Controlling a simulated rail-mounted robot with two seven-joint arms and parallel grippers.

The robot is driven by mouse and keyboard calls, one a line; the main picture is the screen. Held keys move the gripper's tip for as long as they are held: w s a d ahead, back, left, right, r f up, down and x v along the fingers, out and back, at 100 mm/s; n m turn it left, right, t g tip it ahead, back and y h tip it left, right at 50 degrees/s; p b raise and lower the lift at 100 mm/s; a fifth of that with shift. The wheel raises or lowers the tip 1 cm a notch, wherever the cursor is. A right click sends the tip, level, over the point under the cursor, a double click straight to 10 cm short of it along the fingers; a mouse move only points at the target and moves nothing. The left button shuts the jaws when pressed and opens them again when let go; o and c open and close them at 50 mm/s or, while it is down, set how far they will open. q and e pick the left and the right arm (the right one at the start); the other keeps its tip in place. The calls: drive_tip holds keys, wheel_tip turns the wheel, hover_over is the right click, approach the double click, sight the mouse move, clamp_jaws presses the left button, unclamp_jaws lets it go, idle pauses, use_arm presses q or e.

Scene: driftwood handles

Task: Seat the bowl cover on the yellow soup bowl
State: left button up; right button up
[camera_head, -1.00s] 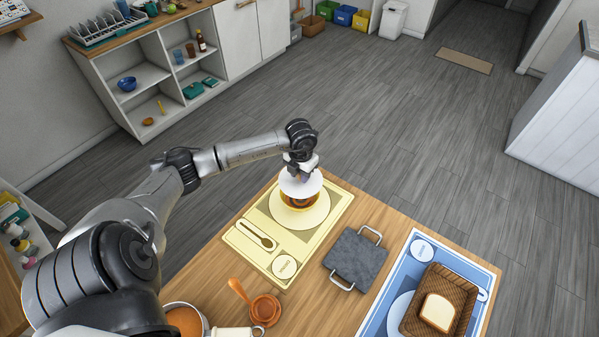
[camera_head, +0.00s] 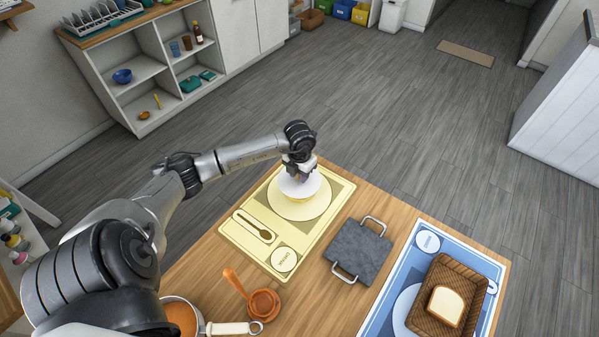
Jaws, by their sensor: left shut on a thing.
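The white bowl cover (camera_head: 301,187) is over the yellow soup bowl (camera_head: 299,203) on the round plate of the yellow mat (camera_head: 250,215). Only a thin part of the bowl's yellow side shows below the cover. My left gripper (camera_head: 299,175) is shut on the top of the cover. The cover looks to be on or very close to the bowl's rim; I cannot tell whether it is fully seated. My right gripper is not in view.
A grey slab with metal handles (camera_head: 358,250) lies right of the yellow mat. A bread basket (camera_head: 447,297) stands on the blue mat (camera_head: 427,243). An orange ladle rest (camera_head: 262,303) and a pot of soup (camera_head: 179,317) are at the front.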

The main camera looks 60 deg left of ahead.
use_arm(q)
drive_tip(key=shift+f, duration=0.35)
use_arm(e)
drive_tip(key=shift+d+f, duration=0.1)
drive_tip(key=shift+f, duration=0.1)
use_arm(q)
drive_tip(key=o, duration=1)
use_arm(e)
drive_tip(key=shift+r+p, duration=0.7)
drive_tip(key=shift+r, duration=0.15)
use_arm(q)
wheel_tip(320, 180, up, 14)
drive_tip(key=shift+f, duration=0.1)
